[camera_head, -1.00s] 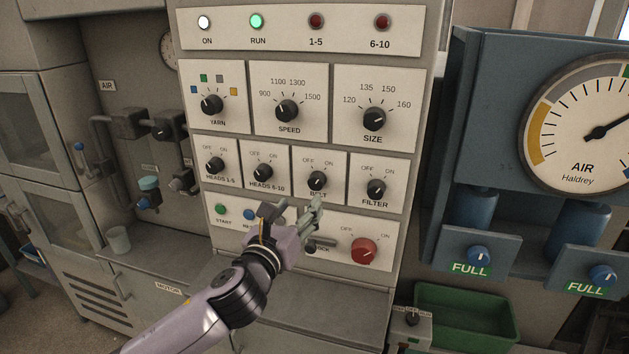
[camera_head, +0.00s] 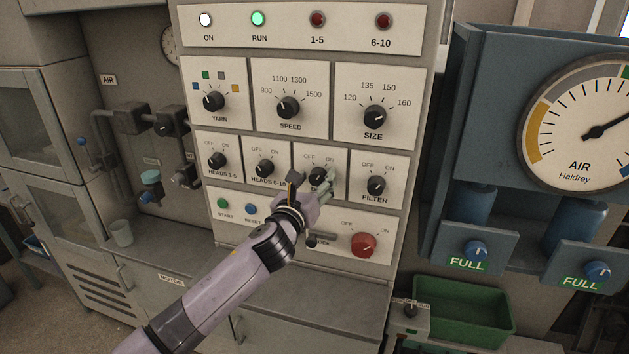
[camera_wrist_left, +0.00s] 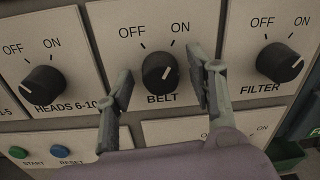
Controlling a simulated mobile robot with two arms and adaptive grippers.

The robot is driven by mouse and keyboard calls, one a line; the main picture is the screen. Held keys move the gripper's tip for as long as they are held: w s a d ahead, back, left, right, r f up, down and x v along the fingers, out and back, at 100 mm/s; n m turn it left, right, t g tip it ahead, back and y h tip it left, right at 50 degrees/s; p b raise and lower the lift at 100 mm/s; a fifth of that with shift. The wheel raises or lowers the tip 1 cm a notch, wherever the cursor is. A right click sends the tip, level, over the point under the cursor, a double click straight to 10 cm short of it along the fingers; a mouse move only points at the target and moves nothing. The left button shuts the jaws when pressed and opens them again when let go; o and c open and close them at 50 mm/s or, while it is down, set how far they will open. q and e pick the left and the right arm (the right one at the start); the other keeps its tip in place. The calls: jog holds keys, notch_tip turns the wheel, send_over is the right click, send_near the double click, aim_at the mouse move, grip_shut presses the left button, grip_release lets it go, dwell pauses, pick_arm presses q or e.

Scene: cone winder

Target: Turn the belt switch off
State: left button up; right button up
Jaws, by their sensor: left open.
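The belt switch (camera_head: 318,176) is a black round knob on a white panel marked OFF and ON. In the left wrist view the belt knob (camera_wrist_left: 160,72) has its pale pointer line turned up and right, toward ON. My left gripper (camera_head: 312,188) is at this panel in the head view, partly covering the BELT label. In the left wrist view its two fingers (camera_wrist_left: 161,86) are open, one on each side of the knob, with gaps between them and the knob. My right gripper is not in view.
The heads 6-10 knob (camera_wrist_left: 43,86) is close on the left and the filter knob (camera_wrist_left: 280,62) close on the right. Below are the start button (camera_head: 223,203), reset button (camera_head: 251,209) and a red knob (camera_head: 363,245).

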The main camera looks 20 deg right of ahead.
pick_arm(q)
jog(key=shift+c, duration=0.2)
jog(key=c, duration=1.1)
jog(key=shift+c, duration=0.2)
jog(key=n+b, duration=0.1)
jog(key=n, duration=0.4)
jog(key=shift+f+n, duration=0.15)
jog(key=shift+n, duration=0.25)
jog(key=n+b, duration=0.1)
jog(key=n, duration=0.5)
jog(key=shift+t, duration=0.3)
jog(key=shift+n, duration=0.3)
